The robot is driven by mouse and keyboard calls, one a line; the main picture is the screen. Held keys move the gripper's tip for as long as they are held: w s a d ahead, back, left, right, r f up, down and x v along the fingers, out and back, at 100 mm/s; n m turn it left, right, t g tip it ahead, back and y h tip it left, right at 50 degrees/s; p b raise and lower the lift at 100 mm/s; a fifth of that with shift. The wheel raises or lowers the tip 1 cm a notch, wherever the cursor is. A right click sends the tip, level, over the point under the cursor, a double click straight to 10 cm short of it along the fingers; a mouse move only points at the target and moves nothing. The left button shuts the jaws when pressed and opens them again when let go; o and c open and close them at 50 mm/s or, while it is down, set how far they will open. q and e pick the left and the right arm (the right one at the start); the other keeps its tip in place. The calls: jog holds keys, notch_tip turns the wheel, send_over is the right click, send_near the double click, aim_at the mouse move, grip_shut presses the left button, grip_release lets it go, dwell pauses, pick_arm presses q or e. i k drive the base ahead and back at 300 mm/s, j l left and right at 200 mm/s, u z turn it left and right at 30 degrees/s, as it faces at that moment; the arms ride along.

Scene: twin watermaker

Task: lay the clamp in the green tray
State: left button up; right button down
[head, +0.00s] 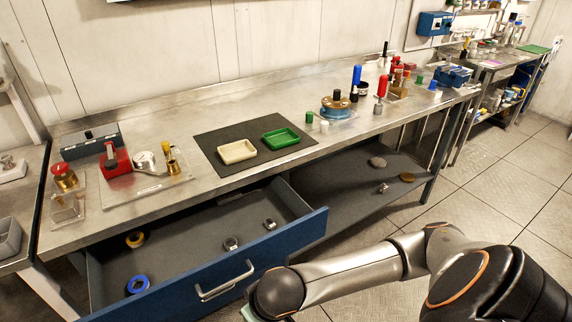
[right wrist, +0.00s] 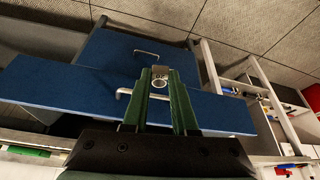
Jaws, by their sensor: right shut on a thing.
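The green tray (head: 281,138) lies on a dark mat on the bench, right of a cream tray (head: 237,151). Both trays look empty. In the right wrist view my right gripper (right wrist: 160,74) is shut on a small metal piece with a round hole, which looks like the clamp (right wrist: 160,83). It is held between the green fingertips, in front of the blue drawer front in that view. In the head view my right arm reaches in at the lower right; its fingertips and the held piece are not visible there. My left gripper is not in view.
The blue drawer (head: 205,292) is open below the bench, holding a blue ring (head: 138,285), a brass ring (head: 134,239) and two small metal pieces. A red device (head: 115,159) stands left.

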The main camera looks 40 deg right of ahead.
aim_at(281, 141)
jog(key=z, duration=1.15)
jog(key=i+l+z, duration=0.1)
jog(key=z, duration=0.65)
jog(key=i+z, duration=0.15)
jog(key=z, duration=0.25)
jog(key=i+z, duration=0.3)
jog(key=i, duration=0.2)
jog(key=i+j+z, duration=0.1)
jog(key=i+z, duration=0.25)
jog(key=i, duration=0.15)
jog(key=i+z, duration=0.5)
jog(key=i, duration=0.6)
jog(key=i+u, duration=0.15)
jog(key=u, duration=0.35)
jog(key=i+u, duration=0.1)
jog(key=u, duration=2.95)
